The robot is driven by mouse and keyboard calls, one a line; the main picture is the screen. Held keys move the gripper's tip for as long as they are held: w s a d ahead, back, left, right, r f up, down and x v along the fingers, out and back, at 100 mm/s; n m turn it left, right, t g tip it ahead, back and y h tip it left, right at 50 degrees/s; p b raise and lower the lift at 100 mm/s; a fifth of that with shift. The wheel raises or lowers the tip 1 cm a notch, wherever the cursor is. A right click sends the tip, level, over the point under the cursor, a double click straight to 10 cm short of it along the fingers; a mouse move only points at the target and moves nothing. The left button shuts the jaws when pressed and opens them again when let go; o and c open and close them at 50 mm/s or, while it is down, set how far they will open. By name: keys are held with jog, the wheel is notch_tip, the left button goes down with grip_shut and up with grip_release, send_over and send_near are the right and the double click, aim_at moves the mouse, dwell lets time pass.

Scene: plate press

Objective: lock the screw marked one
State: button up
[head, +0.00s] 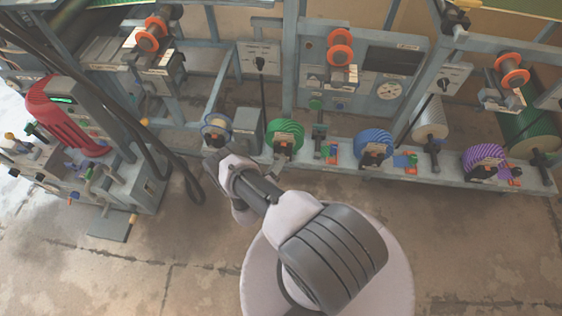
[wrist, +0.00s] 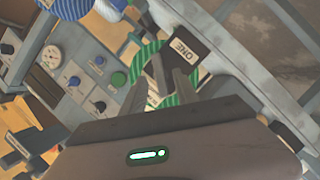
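The screw marked one has a dark tag reading "ONE" (wrist: 186,46) in the wrist view, in front of a green-striped wheel (wrist: 138,62). The same wheel (head: 288,131) stands on the low rail in the head view; its label is too small to read there. My gripper (wrist: 160,90) has its two fingers apart, pointing toward the wheel and tag, with a gap between them. Part of the wheel is hidden behind the fingers. In the head view my gripper (head: 216,157) is left of the green wheel, and its fingers are hard to make out.
A blue-striped wheel (head: 374,146) and a purple-striped wheel (head: 484,160) stand farther right along the rail (head: 335,168). A red-topped machine (head: 62,115) with cables stands at left. The floor (head: 470,245) in front is clear.

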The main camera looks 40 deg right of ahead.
aim_at(282, 155)
jog(key=shift+b+x, duration=0.45)
jog(key=shift+x, duration=1.5)
grip_shut()
